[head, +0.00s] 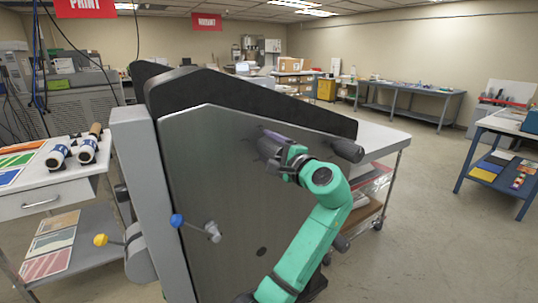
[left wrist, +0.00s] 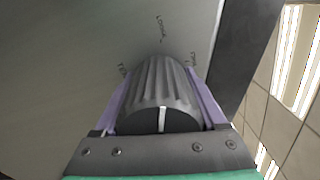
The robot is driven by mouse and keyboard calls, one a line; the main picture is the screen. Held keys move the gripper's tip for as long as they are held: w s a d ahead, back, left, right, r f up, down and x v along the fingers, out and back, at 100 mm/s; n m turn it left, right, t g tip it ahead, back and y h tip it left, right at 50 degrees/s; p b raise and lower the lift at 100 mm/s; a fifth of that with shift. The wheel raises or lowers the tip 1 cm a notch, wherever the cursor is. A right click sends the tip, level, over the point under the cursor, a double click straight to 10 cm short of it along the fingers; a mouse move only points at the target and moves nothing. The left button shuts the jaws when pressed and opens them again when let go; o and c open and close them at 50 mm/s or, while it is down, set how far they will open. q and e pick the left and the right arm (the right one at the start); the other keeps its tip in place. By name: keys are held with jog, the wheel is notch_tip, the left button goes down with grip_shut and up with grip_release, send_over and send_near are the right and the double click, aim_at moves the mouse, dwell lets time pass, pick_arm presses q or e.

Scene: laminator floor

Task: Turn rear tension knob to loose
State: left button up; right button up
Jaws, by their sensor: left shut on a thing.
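The tension knob (left wrist: 163,90) is a dark, ribbed cylinder with a white line on its end face, seen in the left wrist view. My left gripper (left wrist: 160,74) has its two purple fingers along both sides of the knob, shut on it. The white line stands nearly upright in that view. In the head view my left gripper (head: 268,142) is against the machine's grey side panel (head: 215,170) and hides the knob. My right gripper is not in view.
A black roller end (head: 347,150) sticks out right of my gripper. A white side table (head: 60,180) is at left. The floor at right is open.

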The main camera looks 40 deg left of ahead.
pick_arm(q)
jog(key=shift+n, duration=0.3)
jog(key=o, duration=1.3)
jog(key=b+v, duration=0.4)
jog(key=v, duration=1)
jog(key=shift+s+d, duration=0.1)
jog(key=shift+d, duration=0.2)
